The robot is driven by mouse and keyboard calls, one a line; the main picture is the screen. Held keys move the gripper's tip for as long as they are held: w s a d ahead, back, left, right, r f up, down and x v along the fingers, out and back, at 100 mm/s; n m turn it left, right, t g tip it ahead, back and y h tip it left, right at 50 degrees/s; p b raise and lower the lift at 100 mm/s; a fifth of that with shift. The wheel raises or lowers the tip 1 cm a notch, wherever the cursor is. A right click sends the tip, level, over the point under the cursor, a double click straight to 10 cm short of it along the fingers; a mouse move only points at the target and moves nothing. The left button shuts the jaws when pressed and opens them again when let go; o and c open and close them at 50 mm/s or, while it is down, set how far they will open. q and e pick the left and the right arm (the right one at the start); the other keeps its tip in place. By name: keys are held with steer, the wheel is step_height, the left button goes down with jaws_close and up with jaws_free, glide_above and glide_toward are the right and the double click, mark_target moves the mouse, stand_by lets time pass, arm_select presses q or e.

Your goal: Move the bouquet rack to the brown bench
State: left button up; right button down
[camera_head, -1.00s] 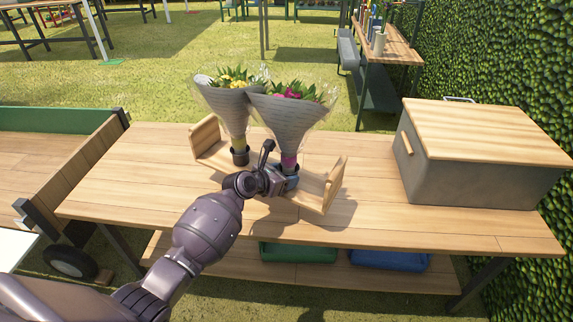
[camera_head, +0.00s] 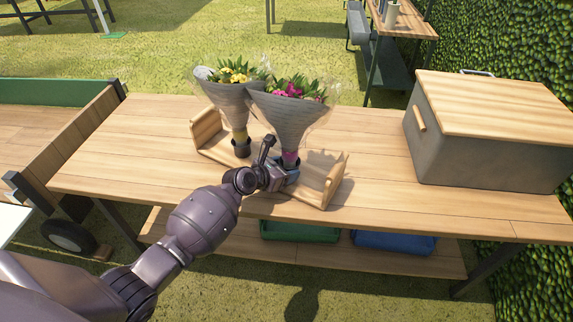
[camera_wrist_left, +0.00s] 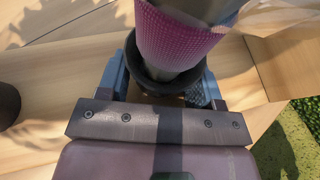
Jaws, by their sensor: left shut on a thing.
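The bouquet rack (camera_head: 325,190), a pale wooden tray with raised ends, is over the wooden table, close to its front edge; I cannot tell if it touches. It holds two paper-wrapped bouquets, one yellow (camera_head: 236,100) and one pink (camera_head: 285,120), upright in dark cups. My left gripper (camera_head: 282,178) is shut on the rack at the pink bouquet's cup. In the left wrist view the fingers (camera_wrist_left: 165,90) flank this black cup (camera_wrist_left: 150,80), with the bouquet's pink wrap (camera_wrist_left: 175,40) above. My right gripper is not in view. I cannot tell which surface is the brown bench.
The wooden table (camera_head: 110,155) has bare boards left of the rack. A grey box with a wooden lid (camera_head: 480,140) stands at its right. Green (camera_head: 300,231) and blue (camera_head: 395,243) crates sit on the lower shelf. A wheeled cart (camera_head: 70,145) stands left; a hedge is right.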

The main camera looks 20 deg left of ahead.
arm_select(q)
steer(key=shift+w+r, duration=0.1)
steer(key=shift+r, duration=0.2)
steer(key=o, duration=1.5)
steer(key=shift+f, duration=0.1)
steer(key=shift+o, duration=0.2)
steer(key=shift+f, duration=0.1)
steer(key=shift+s+r, duration=0.2)
steer(key=shift+s, duration=0.1)
steer(key=p+v, duration=0.3)
steer(key=v, duration=0.7)
steer(key=shift+a+r+p, duration=0.1)
steer(key=shift+p, duration=0.3)
steer(key=shift+s+a+r, duration=0.1)
steer(key=shift+s+a, duration=0.15)
steer(key=shift+s, duration=0.4)
